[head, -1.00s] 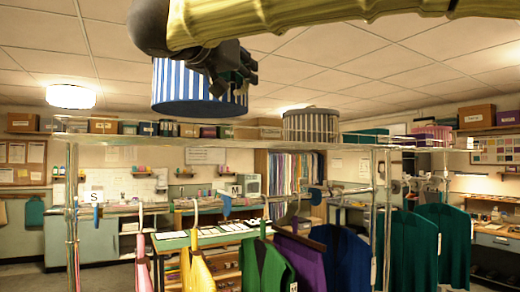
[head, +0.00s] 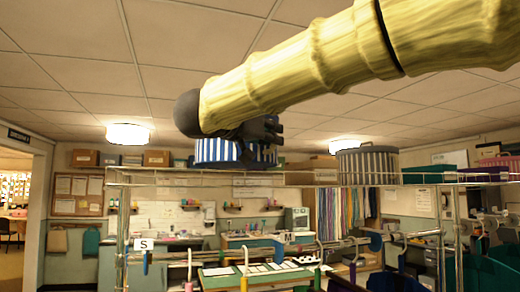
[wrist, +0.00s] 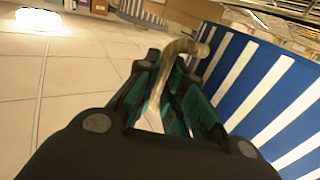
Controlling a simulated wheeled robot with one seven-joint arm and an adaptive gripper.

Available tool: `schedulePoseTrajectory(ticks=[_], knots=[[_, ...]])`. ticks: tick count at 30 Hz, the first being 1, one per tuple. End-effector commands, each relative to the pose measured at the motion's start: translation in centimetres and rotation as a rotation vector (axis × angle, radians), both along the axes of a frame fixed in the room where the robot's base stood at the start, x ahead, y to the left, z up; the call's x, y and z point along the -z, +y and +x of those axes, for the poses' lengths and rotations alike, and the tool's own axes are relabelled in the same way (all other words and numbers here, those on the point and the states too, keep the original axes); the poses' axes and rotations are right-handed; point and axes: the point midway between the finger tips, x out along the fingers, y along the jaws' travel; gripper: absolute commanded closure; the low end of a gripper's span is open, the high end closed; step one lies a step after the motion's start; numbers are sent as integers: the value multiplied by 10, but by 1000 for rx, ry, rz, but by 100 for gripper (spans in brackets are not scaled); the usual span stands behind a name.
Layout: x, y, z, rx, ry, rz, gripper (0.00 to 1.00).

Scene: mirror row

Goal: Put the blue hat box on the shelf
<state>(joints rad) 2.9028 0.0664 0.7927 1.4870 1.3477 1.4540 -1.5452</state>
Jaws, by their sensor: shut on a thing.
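The blue hat box (head: 210,151) is round with blue and white stripes. It hangs below my gripper (head: 262,135) at the left part of the rack's top shelf (head: 225,178). Its bottom shows close to the shelf's wire edge; I cannot tell whether it touches. In the wrist view my gripper (wrist: 172,95) is shut on the box's curved beige handle (wrist: 180,48), and the striped box wall (wrist: 262,85) fills the right side. My forearm hides the top of the box in the head view.
A grey striped round box (head: 368,166) stands on the shelf to the right. A teal bin (head: 428,175) and a pink basket (head: 498,163) are further right. The shelf between the blue and grey boxes looks fairly clear. Garments hang below at right.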

Motion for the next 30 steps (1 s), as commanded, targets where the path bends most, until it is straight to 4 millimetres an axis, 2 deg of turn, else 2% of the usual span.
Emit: schedulePoseTrajectory(ticks=[3, 9, 20, 30], knots=[[-2, 11, 20, 0, -1, 1, 100], [1, 20, 40, 0, -3, 2, 100], [3, 29, 57, 0, -2, 1, 100], [33, 28, 55, 1, -2, 1, 100]])
